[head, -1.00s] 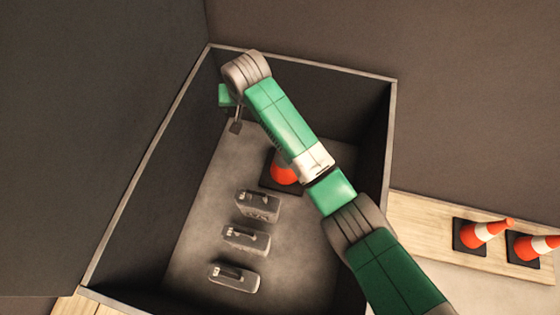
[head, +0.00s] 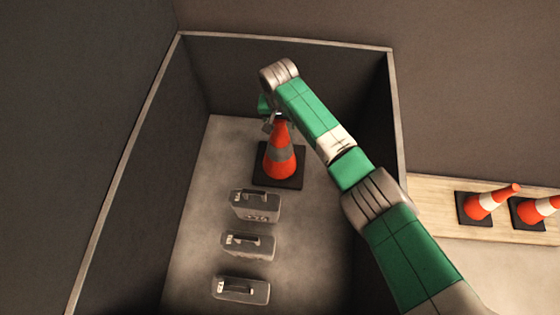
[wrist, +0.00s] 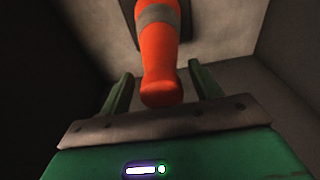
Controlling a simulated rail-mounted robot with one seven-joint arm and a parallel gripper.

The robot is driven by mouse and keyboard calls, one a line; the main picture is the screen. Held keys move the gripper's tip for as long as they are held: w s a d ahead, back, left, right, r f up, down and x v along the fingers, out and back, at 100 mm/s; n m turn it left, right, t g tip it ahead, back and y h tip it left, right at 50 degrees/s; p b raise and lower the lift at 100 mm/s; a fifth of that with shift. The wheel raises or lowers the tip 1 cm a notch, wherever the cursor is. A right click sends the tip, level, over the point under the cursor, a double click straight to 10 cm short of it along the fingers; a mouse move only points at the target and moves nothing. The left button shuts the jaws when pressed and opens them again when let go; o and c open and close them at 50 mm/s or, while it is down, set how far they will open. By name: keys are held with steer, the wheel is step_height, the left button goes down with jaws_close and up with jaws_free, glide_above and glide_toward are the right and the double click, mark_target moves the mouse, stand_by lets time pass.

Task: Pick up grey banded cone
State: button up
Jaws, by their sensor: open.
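The grey banded cone (head: 279,162) is orange with a grey band and a black square base. It stands upright on the floor of the dark-walled bin in the head view. My gripper (head: 272,122) is at the cone's top, partly hidden by my wrist. In the wrist view the cone's tip (wrist: 160,88) shows between the two green fingers of my gripper (wrist: 162,92), with a gap on each side. The gripper is open and not closed on the cone.
Several grey cases with handles, such as the nearest one (head: 241,289), lie in a row in front of the cone. Bin walls (head: 290,75) rise around them. White-banded cones (head: 486,203) stand on a wooden board (head: 440,200) outside, at right.

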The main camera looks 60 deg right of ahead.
steer(key=shift+f, duration=0.4)
steer(key=shift+r, duration=0.1)
jaws_close()
steer(key=shift+w, duration=0.1)
